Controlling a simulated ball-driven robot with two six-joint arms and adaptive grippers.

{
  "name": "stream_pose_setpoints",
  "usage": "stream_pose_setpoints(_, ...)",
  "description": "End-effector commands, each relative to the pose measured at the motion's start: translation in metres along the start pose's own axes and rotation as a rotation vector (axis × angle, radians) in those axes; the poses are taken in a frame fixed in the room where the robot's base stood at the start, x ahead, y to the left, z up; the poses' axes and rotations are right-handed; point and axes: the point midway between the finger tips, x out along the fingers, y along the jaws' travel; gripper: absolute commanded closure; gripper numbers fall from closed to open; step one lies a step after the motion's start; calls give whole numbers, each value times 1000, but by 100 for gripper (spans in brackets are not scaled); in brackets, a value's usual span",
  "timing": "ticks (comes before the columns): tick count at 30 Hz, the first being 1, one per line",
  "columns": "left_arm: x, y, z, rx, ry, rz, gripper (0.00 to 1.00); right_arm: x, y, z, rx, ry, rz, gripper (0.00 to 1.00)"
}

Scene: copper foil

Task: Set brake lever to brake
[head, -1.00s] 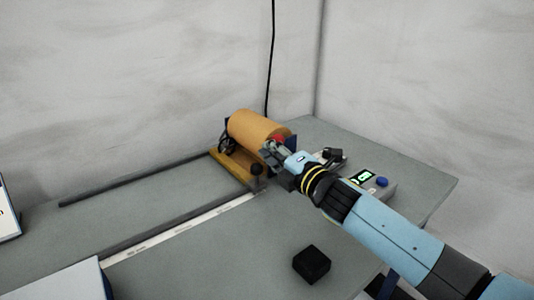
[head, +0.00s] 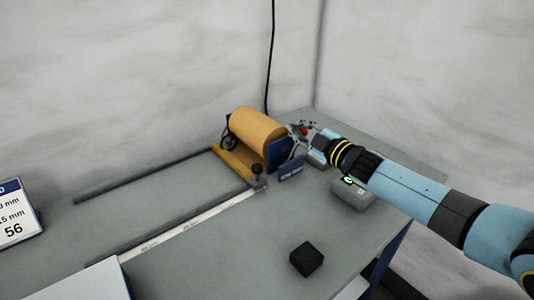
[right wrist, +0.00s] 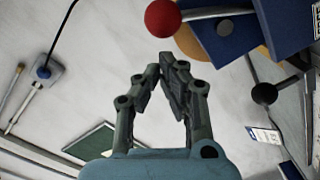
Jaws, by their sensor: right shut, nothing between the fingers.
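The brake lever is a grey arm (right wrist: 215,13) with a red ball knob (right wrist: 162,18) at the top of the right wrist view. In the head view the red knob (head: 303,130) is small, at the right end of the copper foil roll (head: 257,131), partly hidden by my gripper. My right gripper (head: 303,131) is beside the knob. In the right wrist view its fingers (right wrist: 168,62) are shut and empty, with the knob just beyond their tips. I cannot tell whether they touch. My left gripper is out of view.
A grey box with a green display (head: 352,192) sits below my right forearm. A black block (head: 307,259) lies near the table's front edge. The middle of the table (head: 190,200) is clear.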

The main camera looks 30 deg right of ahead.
Motion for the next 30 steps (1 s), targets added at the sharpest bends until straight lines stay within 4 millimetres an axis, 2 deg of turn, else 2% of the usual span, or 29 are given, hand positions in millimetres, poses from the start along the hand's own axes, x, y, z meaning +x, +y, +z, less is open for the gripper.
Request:
stream_pose_setpoints(12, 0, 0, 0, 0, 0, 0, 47, 1, 7, 14, -4, 0, 0, 100)
stream_pose_setpoints(30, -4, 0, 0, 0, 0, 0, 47, 1, 11, 12, -6, -2, 0, 100)
